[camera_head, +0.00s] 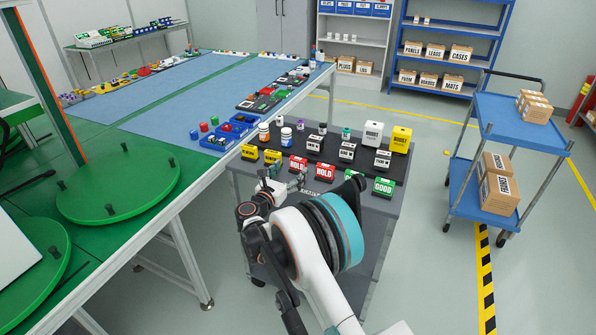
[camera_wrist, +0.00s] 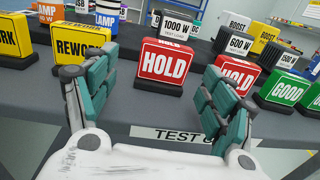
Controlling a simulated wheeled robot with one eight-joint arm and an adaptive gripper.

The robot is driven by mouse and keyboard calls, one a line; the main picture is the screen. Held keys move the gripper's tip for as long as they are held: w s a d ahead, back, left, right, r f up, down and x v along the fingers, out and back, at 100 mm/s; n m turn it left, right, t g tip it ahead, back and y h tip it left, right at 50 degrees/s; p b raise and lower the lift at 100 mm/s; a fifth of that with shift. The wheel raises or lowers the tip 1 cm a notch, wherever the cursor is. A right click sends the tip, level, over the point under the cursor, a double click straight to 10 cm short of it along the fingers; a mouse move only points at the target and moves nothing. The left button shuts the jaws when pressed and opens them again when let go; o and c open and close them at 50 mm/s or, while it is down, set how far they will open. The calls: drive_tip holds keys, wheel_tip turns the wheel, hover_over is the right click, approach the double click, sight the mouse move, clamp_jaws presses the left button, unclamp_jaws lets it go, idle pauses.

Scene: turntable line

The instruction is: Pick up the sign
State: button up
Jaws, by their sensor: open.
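Several small signs stand in a row along the front of a grey table. In the wrist view a red HOLD sign (camera_wrist: 164,63) on a black base stands upright, straight ahead between my fingers. My gripper (camera_wrist: 160,72) is open and empty, with its teal-padded fingers apart on either side of that sign, a little short of it. A second red HOLD sign (camera_wrist: 238,74) stands to the right, partly behind the right finger. Yellow REWORK signs (camera_wrist: 80,44) are at left, and green GOOD signs (camera_wrist: 283,88) are at right. In the head view my gripper (camera_head: 280,187) is by the table's front edge.
Behind the signs are black weight-like blocks (camera_head: 347,151), white bottles (camera_head: 286,137), and white and yellow BOOST boxes (camera_head: 400,139). A long workbench (camera_head: 205,90) is at left. A blue cart (camera_head: 515,115) with cartons stands at right. Open floor lies between table and cart.

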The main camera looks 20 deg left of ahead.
sight(297, 164)
drive_tip(key=shift+w+d+r+b, duration=0.2)
drive_tip(key=shift+w+b, duration=0.15)
drive_tip(key=shift+w, duration=0.55)
drive_tip(key=shift+w+d+r+b, duration=0.1)
drive_tip(key=shift+w+d+b, duration=0.25)
drive_tip(key=shift+w, duration=0.55)
drive_tip(key=shift+w+d+r+b, duration=0.1)
drive_tip(key=shift+w+b, duration=0.3)
drive_tip(key=shift+w, duration=0.5)
drive_tip(key=c, duration=1.2)
